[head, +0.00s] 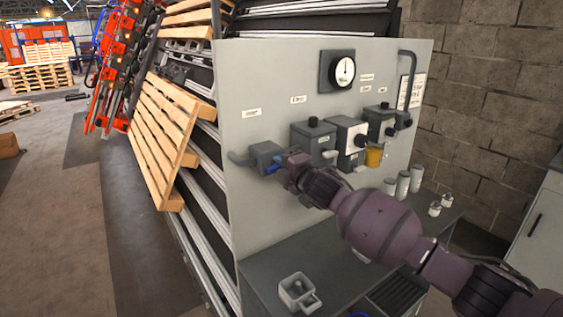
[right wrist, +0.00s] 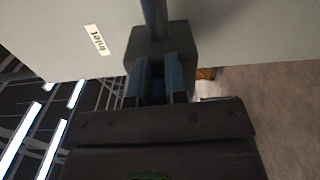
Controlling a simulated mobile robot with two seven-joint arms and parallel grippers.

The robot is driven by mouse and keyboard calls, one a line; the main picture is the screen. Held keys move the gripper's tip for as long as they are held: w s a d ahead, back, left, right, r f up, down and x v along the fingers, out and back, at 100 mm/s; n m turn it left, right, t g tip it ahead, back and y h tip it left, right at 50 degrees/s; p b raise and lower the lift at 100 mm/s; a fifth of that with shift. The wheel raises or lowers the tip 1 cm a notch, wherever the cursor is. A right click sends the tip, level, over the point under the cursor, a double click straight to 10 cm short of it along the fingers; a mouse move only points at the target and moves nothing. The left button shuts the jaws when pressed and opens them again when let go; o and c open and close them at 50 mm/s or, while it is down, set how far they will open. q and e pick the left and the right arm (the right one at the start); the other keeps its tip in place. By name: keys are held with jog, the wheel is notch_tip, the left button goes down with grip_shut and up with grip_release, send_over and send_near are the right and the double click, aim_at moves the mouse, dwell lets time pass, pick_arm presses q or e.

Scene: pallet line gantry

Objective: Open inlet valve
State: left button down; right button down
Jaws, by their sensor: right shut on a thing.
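The inlet valve (head: 263,154) is a grey box on the left part of the light grey panel, with a pipe out of its left side. A blue part, likely its handle, shows at its lower front. My right gripper (head: 280,164) is at the front of the valve and shut on this handle. In the right wrist view the valve body (right wrist: 148,47) is straight ahead, beside a label (right wrist: 96,39) reading "Inlet". The two fingers (right wrist: 158,82) are close together there, with the dark blue handle between them mostly hidden. My left gripper is not in view.
The panel (head: 240,200) also carries a round gauge (head: 343,72) and several valve units to the right. A grey shelf below holds a small grey cup (head: 297,291) and white cylinders. A wooden pallet (head: 165,135) leans on the rack at left. The floor at far left is open.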

jog(key=shift+f+m, duration=0.1)
jog(key=shift+m, duration=0.3)
jog(key=c, duration=1.1)
grip_release()
jog(key=b+v, duration=0.1)
jog(key=v, duration=0.9)
jog(key=shift+s+d+b, duration=0.25)
jog(key=shift+s+b, duration=0.05)
jog(key=shift+s, duration=0.05)
